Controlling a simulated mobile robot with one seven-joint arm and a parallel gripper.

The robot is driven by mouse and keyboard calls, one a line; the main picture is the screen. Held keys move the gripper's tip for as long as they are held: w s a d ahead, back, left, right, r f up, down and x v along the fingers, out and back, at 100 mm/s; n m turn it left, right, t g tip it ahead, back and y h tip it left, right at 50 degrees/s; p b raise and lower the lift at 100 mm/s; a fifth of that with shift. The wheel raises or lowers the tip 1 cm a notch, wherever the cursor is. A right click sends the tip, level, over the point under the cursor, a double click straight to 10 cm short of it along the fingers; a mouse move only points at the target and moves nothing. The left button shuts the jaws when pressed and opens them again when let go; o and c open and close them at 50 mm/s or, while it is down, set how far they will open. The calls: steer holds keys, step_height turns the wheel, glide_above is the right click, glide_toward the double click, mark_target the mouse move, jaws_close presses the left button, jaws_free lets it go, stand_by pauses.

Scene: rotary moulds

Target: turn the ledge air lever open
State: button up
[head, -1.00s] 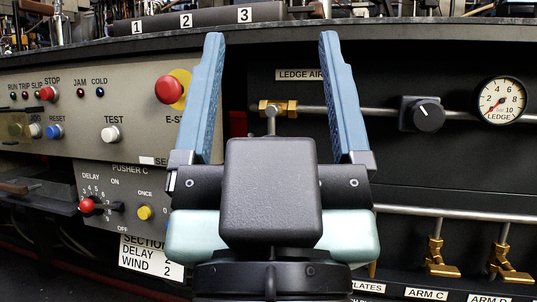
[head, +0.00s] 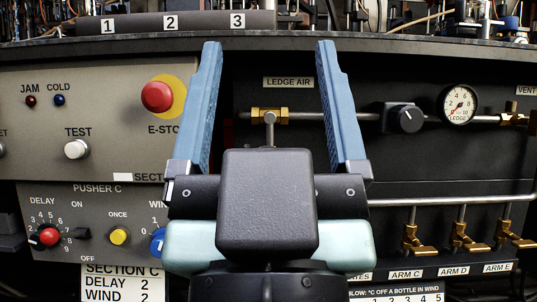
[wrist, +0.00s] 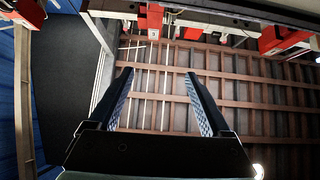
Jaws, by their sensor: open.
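The ledge air valve is a brass fitting (head: 255,115) on a horizontal grey pipe, below the LEDGE AIR label (head: 288,83). Its grey lever (head: 270,132) points down, crosswise to the pipe. The lever's lower end is hidden behind my gripper body. My gripper (head: 268,45) points up with its two blue fingers wide apart and nothing between them. In the head view the valve shows between the fingers, behind them; I see no contact. In the wrist view the open fingers (wrist: 158,74) point at the ceiling beams, and the valve is not visible.
Right of the valve are a black knob (head: 404,118) and a LEDGE gauge (head: 459,105). At left is a grey control panel with a red emergency stop (head: 157,97). Brass arm valves (head: 412,240) sit lower right. A dark ledge (head: 420,45) overhangs the panels.

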steer(key=shift+d, duration=0.25)
